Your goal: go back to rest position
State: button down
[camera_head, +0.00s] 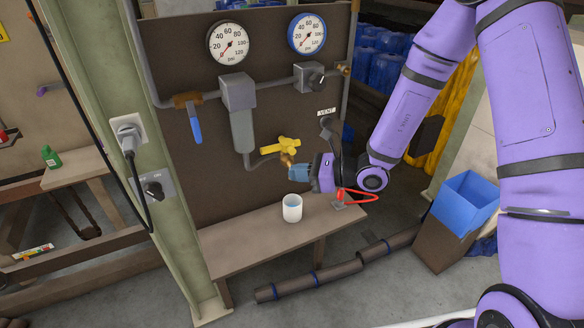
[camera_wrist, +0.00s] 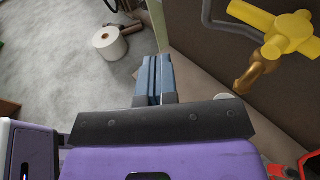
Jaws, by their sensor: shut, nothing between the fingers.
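My gripper (camera_head: 291,173) is shut and empty, with its blue fingers pressed together. In the head view it is in front of the brown panel, above the bench and the white cup. In the wrist view its blue fingers (camera_wrist: 153,72) point away over the grey floor. A yellow valve handle (camera_head: 282,146) on a brass fitting is just above and beside the fingers; it also shows in the wrist view (camera_wrist: 285,32). My purple arm reaches in from the right.
A red-handled item (camera_head: 357,197) lies at the bench's right end. Two gauges (camera_head: 229,44) and a blue lever (camera_head: 194,124) are on the panel. A blue bin (camera_head: 463,203) stands right.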

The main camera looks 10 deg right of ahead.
jog(key=shift+s, duration=0.2)
dwell(0.3)
jog(key=s+d+r+n+g+h, duration=0.2)
jog(key=s+r+n+g, duration=0.1)
jog(key=s+r+n, duration=0.4)
jog(key=s+d+r+n+g+h, duration=0.25)
jog(key=s+r+n, duration=0.25)
jog(key=r+n, duration=0.25)
jog(key=s+d+r+n+t+h, duration=0.5)
jog(key=s+d+r+h, duration=0.5)
jog(key=d, duration=0.7)
jog(key=s+r+n, duration=0.2)
jog(key=s+r, duration=0.1)
jog(key=shift+s, duration=0.25)
jog(key=shift+r+t+h, duration=0.1)
jog(key=shift+t+h, duration=0.15)
